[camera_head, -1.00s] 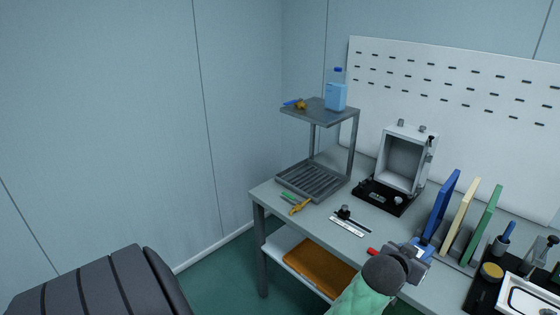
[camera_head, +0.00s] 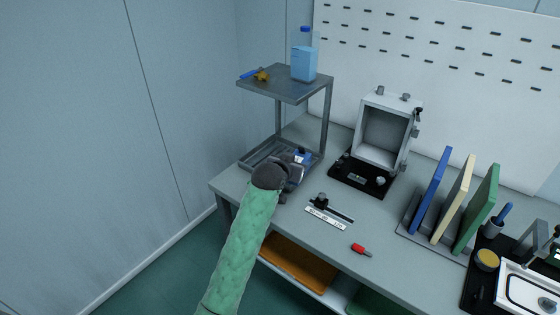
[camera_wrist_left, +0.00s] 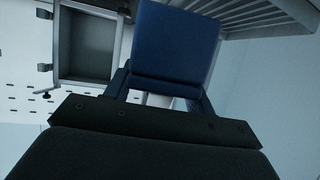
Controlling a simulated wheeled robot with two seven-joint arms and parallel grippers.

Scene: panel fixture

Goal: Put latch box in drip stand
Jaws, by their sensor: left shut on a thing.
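The drip stand (camera_head: 285,84) is a grey two-level stand at the table's back left, with a flat top shelf and a slatted lower tray (camera_head: 258,154). In the head view the gripper and box overlap the tray's right front part. The slats also show at the top right of the wrist view (camera_wrist_left: 262,16). I cannot tell whether the box touches the tray. My right gripper is not in view.
A blue bottle (camera_head: 304,62) and a yellow-and-blue tool (camera_head: 258,75) are on the stand's top shelf. A grey open-fronted box (camera_head: 384,132) on a black base is to the right. A ruler (camera_head: 326,218), a red-handled tool (camera_head: 360,249) and upright panels (camera_head: 465,205) are along the table.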

